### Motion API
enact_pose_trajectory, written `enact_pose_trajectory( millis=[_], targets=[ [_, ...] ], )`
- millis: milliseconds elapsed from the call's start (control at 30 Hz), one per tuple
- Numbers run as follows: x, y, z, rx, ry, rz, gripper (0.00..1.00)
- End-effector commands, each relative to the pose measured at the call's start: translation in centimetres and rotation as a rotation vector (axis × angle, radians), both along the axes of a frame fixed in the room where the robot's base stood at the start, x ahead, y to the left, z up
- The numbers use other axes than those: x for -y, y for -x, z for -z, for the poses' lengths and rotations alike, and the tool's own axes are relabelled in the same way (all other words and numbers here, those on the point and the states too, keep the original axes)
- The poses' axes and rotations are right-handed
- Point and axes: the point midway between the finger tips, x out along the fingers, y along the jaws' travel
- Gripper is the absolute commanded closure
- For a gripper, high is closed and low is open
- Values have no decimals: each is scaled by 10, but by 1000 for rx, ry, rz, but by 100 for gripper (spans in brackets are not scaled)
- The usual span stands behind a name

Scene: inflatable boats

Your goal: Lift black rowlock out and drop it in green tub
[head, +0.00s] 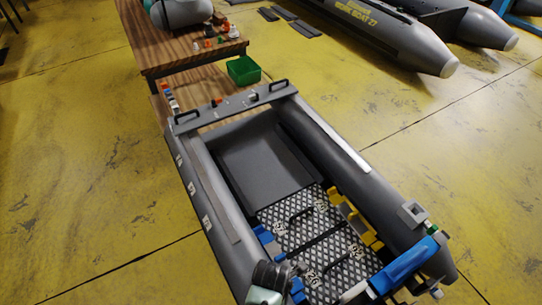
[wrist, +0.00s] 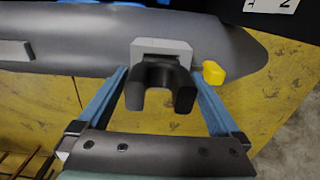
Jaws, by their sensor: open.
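In the wrist view the black rowlock (wrist: 160,82), a U-shaped fork with two prongs, sits at a grey block (wrist: 160,48) on the side tube (wrist: 90,45) of a grey boat. My gripper (wrist: 160,72) is open, with one blue-grey finger on each side of the rowlock and a visible gap at both sides. It holds nothing. I cannot tell how deep the rowlock sits in the block. In the head view the green tub (head: 243,70) stands at the end of the wooden table, beyond the boat's far end. I cannot clearly make out the rowlock there.
A grey boat (head: 300,135) with a mesh floor fills the middle of the head view. A grey block (head: 412,214) stands on its right tube. A yellow cap (wrist: 213,73) sits beside the rowlock. Small items crowd the wooden table (head: 130,20). Yellow floor (head: 90,180) is clear at left.

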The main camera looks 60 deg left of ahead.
Motion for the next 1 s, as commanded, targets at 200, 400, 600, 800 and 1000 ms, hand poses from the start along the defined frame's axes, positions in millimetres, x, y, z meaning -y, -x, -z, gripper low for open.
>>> enact_pose_trajectory(
  millis=[200, 400, 600, 800, 1000],
  targets=[
    [0, 0, 0, 0, 0, 0, 23],
    [0, 0, -1, 0, 0, 0, 59],
    [0, 0, -1, 1, -1, 0, 78],
    [0, -1, -3, 1, -1, 0, 78],
    [0, -1, -16, 2, -2, 0, 78]
  ],
)
